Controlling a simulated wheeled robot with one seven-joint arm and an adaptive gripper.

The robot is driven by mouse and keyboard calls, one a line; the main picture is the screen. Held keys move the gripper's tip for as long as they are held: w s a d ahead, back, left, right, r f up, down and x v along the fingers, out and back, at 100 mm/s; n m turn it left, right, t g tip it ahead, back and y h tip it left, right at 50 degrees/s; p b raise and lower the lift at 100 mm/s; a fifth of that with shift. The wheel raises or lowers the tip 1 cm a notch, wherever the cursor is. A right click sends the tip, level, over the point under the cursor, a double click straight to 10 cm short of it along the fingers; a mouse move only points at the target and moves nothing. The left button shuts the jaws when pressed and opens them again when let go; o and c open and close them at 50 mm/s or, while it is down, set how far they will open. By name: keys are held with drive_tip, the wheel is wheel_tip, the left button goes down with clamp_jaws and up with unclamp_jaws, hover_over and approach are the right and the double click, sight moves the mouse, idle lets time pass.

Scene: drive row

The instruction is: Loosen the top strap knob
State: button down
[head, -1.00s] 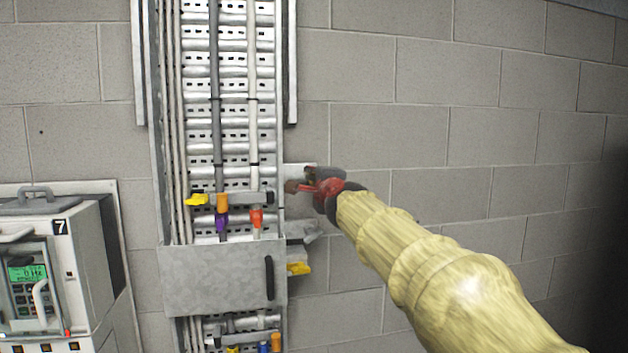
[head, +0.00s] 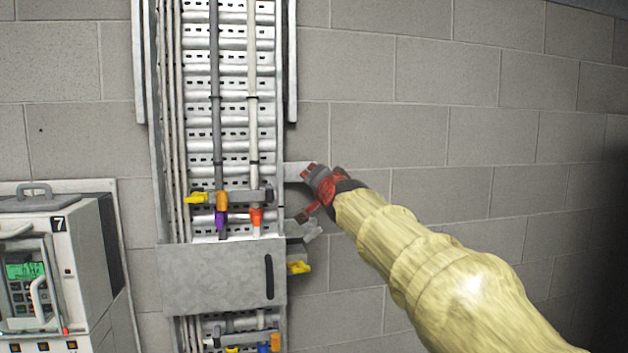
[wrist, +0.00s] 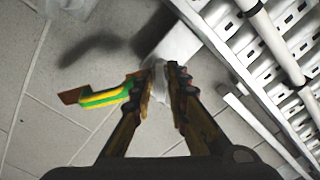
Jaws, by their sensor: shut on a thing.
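The upper strap (head: 240,197) is a grey bar across the two thick cables, above the grey box. It has a yellow knob (head: 196,198) at its left end and a dark right end. My gripper (head: 312,190) is right of the cable ladder, apart from that yellow knob, at a pale plate (head: 297,172) on the ladder's side. In the wrist view, my gripper (wrist: 161,85) is shut on a small pale grey piece (wrist: 159,72) in front of the plate (wrist: 172,48). The fingers partly hide this piece; I cannot tell whether it is a strap knob.
A grey box (head: 215,282) with a black handle spans the ladder (head: 233,100). A yellow-tipped fitting (head: 299,267) sticks out below my gripper. A green-yellow strip (wrist: 105,96) shows beside one finger. A cabinet marked 7 (head: 75,240) stands left. The block wall at right is clear.

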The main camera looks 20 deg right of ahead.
drive_tip(key=shift+f+n, duration=0.2)
drive_tip(key=shift+n, duration=0.4)
drive_tip(key=c, duration=1.9)
unclamp_jaws()
drive_tip(key=shift+s+r, duration=0.1)
drive_tip(key=shift+r, duration=0.05)
drive_tip(key=v, duration=1.1)
drive_tip(key=shift+s, duration=0.4)
